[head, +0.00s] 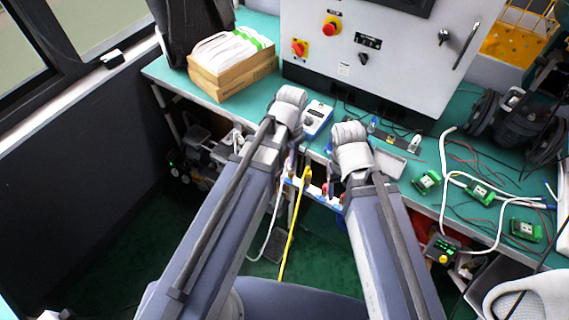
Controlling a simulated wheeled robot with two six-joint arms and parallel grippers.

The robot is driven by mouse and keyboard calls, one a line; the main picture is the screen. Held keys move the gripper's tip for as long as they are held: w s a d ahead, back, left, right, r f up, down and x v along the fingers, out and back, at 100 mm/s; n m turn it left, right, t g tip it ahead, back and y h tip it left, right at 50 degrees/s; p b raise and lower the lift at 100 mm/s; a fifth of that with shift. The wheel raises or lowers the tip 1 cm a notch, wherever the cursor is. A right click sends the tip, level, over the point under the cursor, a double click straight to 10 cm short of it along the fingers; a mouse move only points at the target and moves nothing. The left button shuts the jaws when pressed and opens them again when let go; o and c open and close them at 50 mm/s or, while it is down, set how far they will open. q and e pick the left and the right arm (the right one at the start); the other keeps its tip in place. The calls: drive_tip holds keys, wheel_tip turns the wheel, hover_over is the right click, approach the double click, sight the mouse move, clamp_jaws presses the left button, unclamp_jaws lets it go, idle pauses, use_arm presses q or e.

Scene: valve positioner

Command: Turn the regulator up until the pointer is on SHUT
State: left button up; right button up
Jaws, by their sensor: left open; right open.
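The pointer and the SHUT mark are too small to read. My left gripper (291,164) is left of and below the box, mostly hidden by its own wrist and forearm. My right gripper (334,186) is below and right of the box, also largely covered by its arm. Both are open, and neither is seen touching the box.
A grey control cabinet (400,62) with red knobs stands behind the box. A cardboard carton (232,75) is on the bench (160,72) at left. Green modules (428,182), loose cables and a black machine (520,120) crowd the right. A yellow strip (292,240) hangs at the front edge.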

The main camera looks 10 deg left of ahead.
use_arm(q)
drive_tip(key=w+a, duration=0.1)
drive_tip(key=w+a+f+m, duration=0.1)
drive_tip(key=w+a, duration=0.1)
drive_tip(key=w+a+f+m+b, duration=0.1)
drive_tip(key=w+a, duration=0.1)
drive_tip(key=shift+w+a+h, duration=0.1)
drive_tip(key=shift+w+h, duration=0.1)
drive_tip(key=shift+h, duration=0.1)
wheel_tip(320, 180, down, 8)
drive_tip(key=b, duration=0.8)
use_arm(e)
wheel_tip(320, 180, down, 10)
drive_tip(key=shift+r, duration=0.1)
use_arm(q)
drive_tip(key=shift+r, duration=0.1)
clamp_jaws()
